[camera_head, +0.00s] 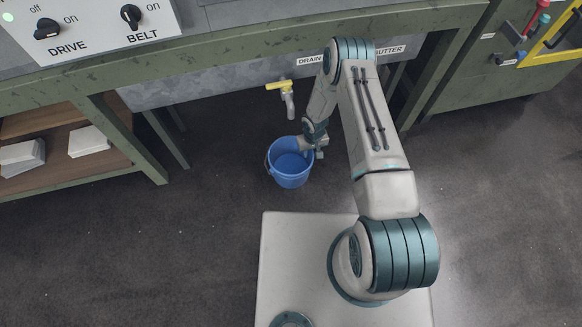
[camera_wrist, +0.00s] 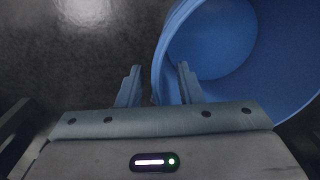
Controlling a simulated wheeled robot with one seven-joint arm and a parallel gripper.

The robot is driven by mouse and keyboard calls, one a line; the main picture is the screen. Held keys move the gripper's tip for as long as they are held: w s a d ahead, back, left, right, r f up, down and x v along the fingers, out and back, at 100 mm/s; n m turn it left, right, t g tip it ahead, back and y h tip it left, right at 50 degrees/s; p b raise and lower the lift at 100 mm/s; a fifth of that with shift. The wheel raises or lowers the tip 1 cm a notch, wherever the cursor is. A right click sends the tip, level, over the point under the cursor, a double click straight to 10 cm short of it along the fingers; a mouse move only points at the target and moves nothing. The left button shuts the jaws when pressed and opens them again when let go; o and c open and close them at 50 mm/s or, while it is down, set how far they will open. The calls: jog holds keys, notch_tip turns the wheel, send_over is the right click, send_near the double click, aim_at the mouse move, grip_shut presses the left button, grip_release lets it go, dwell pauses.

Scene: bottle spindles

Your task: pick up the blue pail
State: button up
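The blue pail (camera_head: 290,178) stands upright on the dark floor below the yellow-handled tap. It looks empty. My gripper (camera_head: 317,152) is low at the pail's upper right rim in the head view, where its fingers are too small to make out. In the wrist view the pail (camera_wrist: 225,40) fills the upper right. My gripper (camera_wrist: 158,75) is open there, with its fingers clearly apart. The pail's near rim and wall run between the fingers: the left finger is outside, and the right one overlaps the pail's inside. I cannot tell whether either touches.
The tap (camera_head: 285,92) hangs just above and behind the pail. A green bench frame (camera_head: 250,47) crosses above, with a label reading drain. A wooden shelf (camera_head: 60,165) with pale stacks stands at left. Floor left of the pail is clear.

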notch_tip(320, 180, down, 3)
jog(key=shift+r, duration=0.1)
grip_shut()
jog(key=shift+d, duration=0.15)
dwell(1.2)
